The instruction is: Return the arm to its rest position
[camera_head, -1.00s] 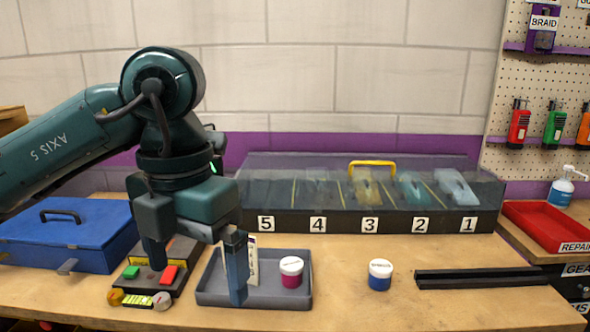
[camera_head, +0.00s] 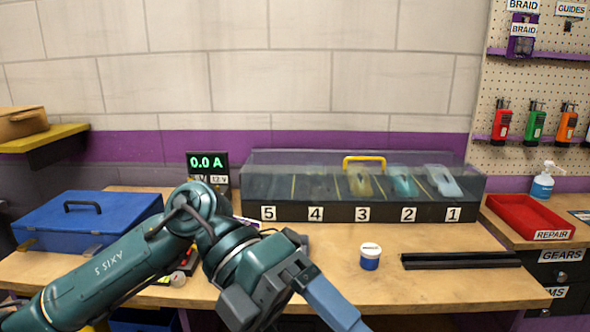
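My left arm comes in from the lower left, bent at a teal joint. My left gripper (camera_head: 293,314) hangs low in front of the bench, with its two fingers spread apart and nothing seen between them. The fingertips are near the bottom edge of the view. The arm hides most of the grey tray and the button box behind it. My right gripper is not in view.
A blue toolbox (camera_head: 85,222) sits left. A clear-lidded case with numbered slots (camera_head: 330,212) stands at the back, beside a current display (camera_head: 207,165). A blue-and-white jar (camera_head: 370,257), black rails (camera_head: 460,260) and a red tray (camera_head: 530,218) lie right.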

